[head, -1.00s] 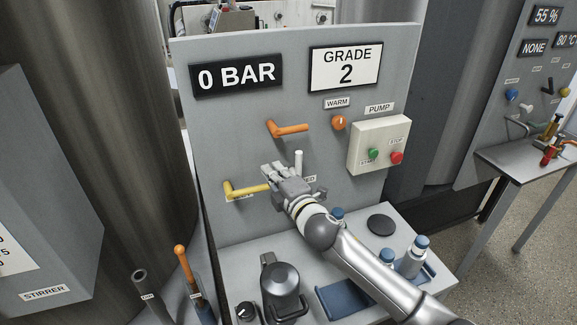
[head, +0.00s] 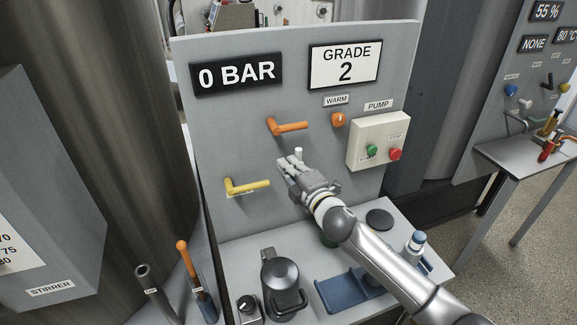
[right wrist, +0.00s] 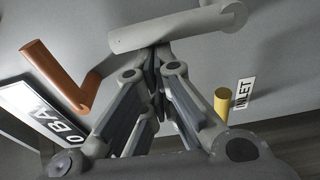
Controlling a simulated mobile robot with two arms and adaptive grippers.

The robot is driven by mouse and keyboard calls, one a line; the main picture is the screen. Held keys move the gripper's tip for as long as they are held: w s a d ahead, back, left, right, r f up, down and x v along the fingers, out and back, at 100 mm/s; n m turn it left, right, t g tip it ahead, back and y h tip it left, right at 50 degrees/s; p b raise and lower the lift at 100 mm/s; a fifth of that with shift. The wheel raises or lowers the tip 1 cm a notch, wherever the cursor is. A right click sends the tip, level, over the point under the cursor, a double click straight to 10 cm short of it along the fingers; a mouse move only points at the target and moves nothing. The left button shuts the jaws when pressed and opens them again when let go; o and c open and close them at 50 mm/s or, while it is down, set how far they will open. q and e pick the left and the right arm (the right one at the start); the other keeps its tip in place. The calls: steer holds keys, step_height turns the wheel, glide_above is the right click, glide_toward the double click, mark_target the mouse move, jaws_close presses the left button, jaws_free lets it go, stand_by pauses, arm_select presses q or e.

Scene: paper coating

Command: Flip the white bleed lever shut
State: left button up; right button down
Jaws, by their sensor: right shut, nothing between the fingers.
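The white bleed lever (head: 298,153) is on the grey panel, with only its top end showing above my right gripper in the head view; the gripper hides the rest. In the right wrist view the lever (right wrist: 185,27) is a pale bar across the top, just beyond the closed fingertips. My right gripper (head: 287,163) is shut and empty, its fingertips close to the lever at its left. I cannot tell whether they touch it. The fingertips also show in the right wrist view (right wrist: 154,62). My left gripper is not in view.
An orange lever (head: 290,127) is above the gripper, and a yellow lever (head: 247,187) is to its left. The pump box (head: 361,143) is to the right. A dark jug (head: 283,285) and a blue tray (head: 337,292) stand on the shelf below.

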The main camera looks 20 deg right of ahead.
steer(key=shift+d+r+m, duration=0.15)
steer(key=shift+d+m, duration=0.15)
steer(key=shift+m, duration=0.3)
steer(key=d+f+m+t+h+b, duration=0.1)
steer(key=d+m, duration=0.7)
steer(key=m, duration=1)
steer(key=shift+d+f+t+h+b, duration=0.4)
steer(key=shift+f+h+b, duration=0.45)
steer(key=shift+f, duration=0.2)
steer(key=shift+w+f+m, duration=0.1)
steer(key=shift+m, duration=0.2)
